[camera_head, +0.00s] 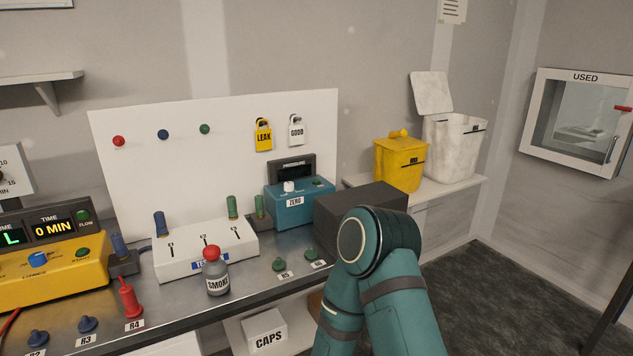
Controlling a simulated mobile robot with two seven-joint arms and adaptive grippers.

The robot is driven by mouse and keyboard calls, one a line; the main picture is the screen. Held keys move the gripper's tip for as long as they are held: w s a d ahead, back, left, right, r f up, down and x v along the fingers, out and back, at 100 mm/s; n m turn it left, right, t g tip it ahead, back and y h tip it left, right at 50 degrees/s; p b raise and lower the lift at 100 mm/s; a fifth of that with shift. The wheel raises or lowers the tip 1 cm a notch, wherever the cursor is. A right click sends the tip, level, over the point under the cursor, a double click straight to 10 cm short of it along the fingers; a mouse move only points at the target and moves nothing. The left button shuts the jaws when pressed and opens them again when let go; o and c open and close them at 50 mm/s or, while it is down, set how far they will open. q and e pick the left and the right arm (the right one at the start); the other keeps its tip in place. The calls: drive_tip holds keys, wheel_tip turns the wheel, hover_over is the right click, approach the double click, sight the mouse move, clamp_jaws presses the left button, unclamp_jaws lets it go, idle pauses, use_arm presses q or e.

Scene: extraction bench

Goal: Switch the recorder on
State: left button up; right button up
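No device in view carries a readable recorder label, so I cannot tell which one is the recorder. A yellow device (60,276) at the left has a lit display reading "0 MIN", a blue knob and green buttons. A blue pressure unit (303,208) marked "ZERO" stands at the back of the bench, with a dark screen, a white knob and a green button. A dark plain box (345,213) sits right of it, partly hidden by a teal arm of mine. Neither of my grippers shows.
Yellow (400,165) and white bins (452,150) stand at the right. My arm crosses the lower right.

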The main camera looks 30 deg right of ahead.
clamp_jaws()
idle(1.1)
